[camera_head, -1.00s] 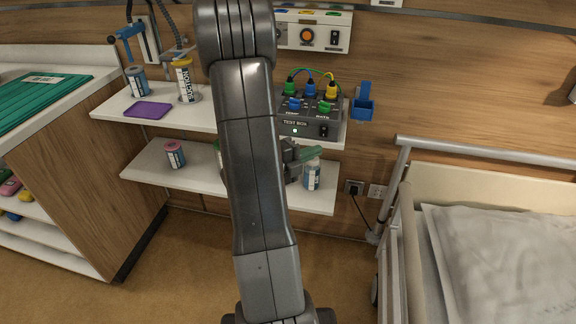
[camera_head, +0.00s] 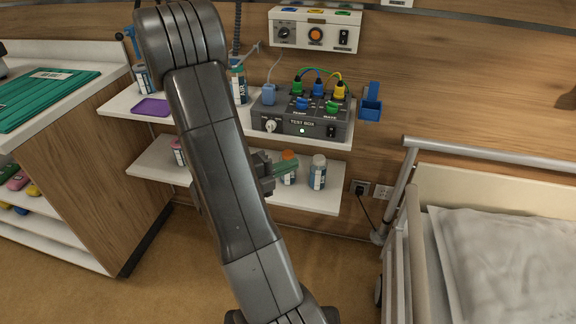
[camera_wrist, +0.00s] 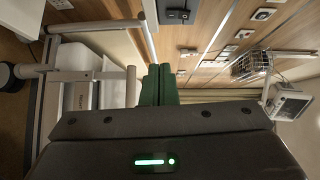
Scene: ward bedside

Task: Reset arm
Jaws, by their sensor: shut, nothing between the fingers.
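My arm crosses the middle of the head view, and its large dark links hide part of the shelves behind. My gripper (camera_head: 287,166) shows past the arm's right side, with green fingers in front of the lower shelf area. In the wrist view the two green fingers (camera_wrist: 158,84) lie side by side, pressed together, with nothing between them.
The upper shelf (camera_head: 118,103) bears a grey test box (camera_head: 290,126) with coloured plugs and a purple tray (camera_head: 152,107). Bottles (camera_head: 318,172) stand on the lower shelf (camera_head: 313,203) near my gripper. A railed bed (camera_head: 480,152) is at right, a counter (camera_head: 85,95) at left.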

